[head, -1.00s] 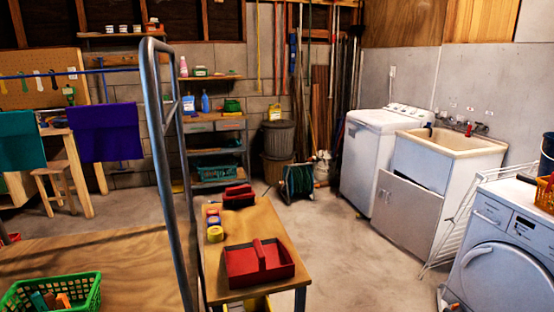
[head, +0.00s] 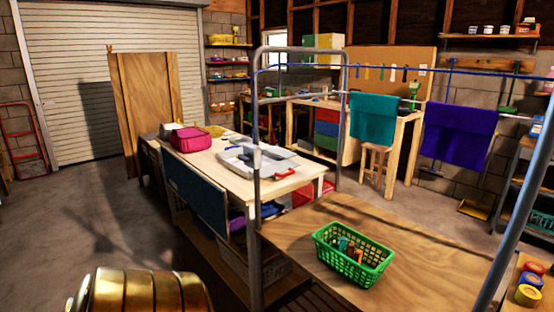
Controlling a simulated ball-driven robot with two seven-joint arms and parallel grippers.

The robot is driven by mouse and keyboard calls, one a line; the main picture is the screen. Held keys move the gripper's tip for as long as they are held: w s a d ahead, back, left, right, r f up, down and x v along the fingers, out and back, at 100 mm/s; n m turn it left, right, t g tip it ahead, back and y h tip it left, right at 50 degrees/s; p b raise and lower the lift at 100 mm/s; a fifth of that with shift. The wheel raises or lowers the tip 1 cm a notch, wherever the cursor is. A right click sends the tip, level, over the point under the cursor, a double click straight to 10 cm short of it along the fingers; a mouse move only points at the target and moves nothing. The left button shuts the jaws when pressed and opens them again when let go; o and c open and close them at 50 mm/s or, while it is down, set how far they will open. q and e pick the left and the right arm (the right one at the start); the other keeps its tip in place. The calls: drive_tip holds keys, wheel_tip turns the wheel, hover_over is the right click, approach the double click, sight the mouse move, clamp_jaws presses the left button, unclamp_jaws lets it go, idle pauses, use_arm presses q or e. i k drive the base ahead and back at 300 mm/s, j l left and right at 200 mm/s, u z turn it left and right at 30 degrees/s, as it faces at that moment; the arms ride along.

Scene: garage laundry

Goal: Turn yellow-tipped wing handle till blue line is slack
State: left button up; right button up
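A blue line (head: 400,68) runs near the top of a grey metal frame (head: 257,200), from its left post toward the right edge of the head view. It looks nearly straight, with little sag, and bends down at the left post. A small pale fitting (head: 257,157) sits partway down that post, too small to make out. I cannot pick out a yellow-tipped wing handle. A teal cloth (head: 373,118) and a purple cloth (head: 458,136) hang side by side at the right. Neither of my grippers is in view.
A green basket (head: 330,238) with small items stands on a wooden top (head: 420,270) inside the frame. A workbench (head: 230,180) with a pink bag (head: 190,140) and a grey tray stands left of it. Bare concrete floor (head: 60,230) lies at the left.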

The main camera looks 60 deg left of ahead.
sight(246, 158)
drive_tip(key=u, duration=2.3)
